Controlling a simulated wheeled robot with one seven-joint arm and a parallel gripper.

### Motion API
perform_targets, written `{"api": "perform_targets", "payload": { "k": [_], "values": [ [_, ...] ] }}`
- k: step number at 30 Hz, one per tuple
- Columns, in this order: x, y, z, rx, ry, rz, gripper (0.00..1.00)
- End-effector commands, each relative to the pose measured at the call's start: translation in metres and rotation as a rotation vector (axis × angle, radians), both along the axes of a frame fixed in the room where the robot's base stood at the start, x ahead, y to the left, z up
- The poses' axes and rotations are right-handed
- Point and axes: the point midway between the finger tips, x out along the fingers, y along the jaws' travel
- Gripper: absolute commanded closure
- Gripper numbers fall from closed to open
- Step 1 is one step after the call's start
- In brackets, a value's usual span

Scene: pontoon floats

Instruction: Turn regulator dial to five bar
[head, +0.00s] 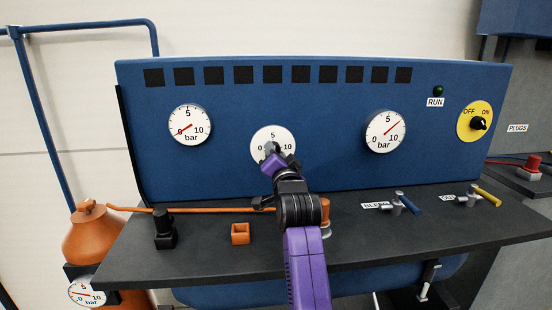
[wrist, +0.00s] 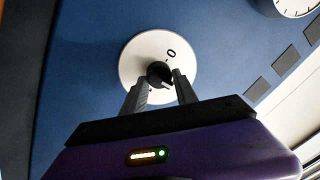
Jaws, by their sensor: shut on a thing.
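The regulator dial (head: 262,137) is a white disc on the blue panel, between two gauges. In the wrist view the dial (wrist: 139,53) shows its 0 mark and a black knob (wrist: 159,73) at its middle. My gripper (head: 274,149) reaches the dial from the front; in the wrist view its two fingers (wrist: 157,82) lie on either side of the knob, shut on it. The gripper hides much of the dial in the head view, and I cannot tell which value the knob points to.
The left gauge (head: 190,124) has its needle near 0. The right gauge (head: 385,131) has its needle pointing up and right. A yellow OFF/ON switch (head: 467,118) is at right. An orange block (head: 240,234) and blue- and yellow-handled valves (head: 411,204) stand on the dark shelf.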

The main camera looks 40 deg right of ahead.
Motion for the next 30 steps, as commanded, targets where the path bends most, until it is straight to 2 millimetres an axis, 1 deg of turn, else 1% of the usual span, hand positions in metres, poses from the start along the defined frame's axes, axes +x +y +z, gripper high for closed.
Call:
{"api": "perform_targets", "payload": {
  "k": [1,15,16,18,19,27,30],
  "values": [
    [-0.0008,-0.0015,-0.0029,0.007,0.0,-0.003,1.0],
    [-0.0011,-0.0022,-0.0029,0.016,-0.005,-0.004,1.0],
    [-0.0011,-0.0022,-0.0029,0.016,-0.005,-0.004,0.61],
    [-0.001,-0.0021,-0.0028,0.016,-0.006,-0.004,0.48],
    [-0.001,-0.002,-0.0025,0.016,-0.006,-0.004,0.45],
    [-0.0005,-0.0007,-0.0013,0.015,-0.008,-0.001,0.45],
    [-0.0037,0.0016,-0.0021,0.014,-0.008,-0.001,0.45]
  ]
}}
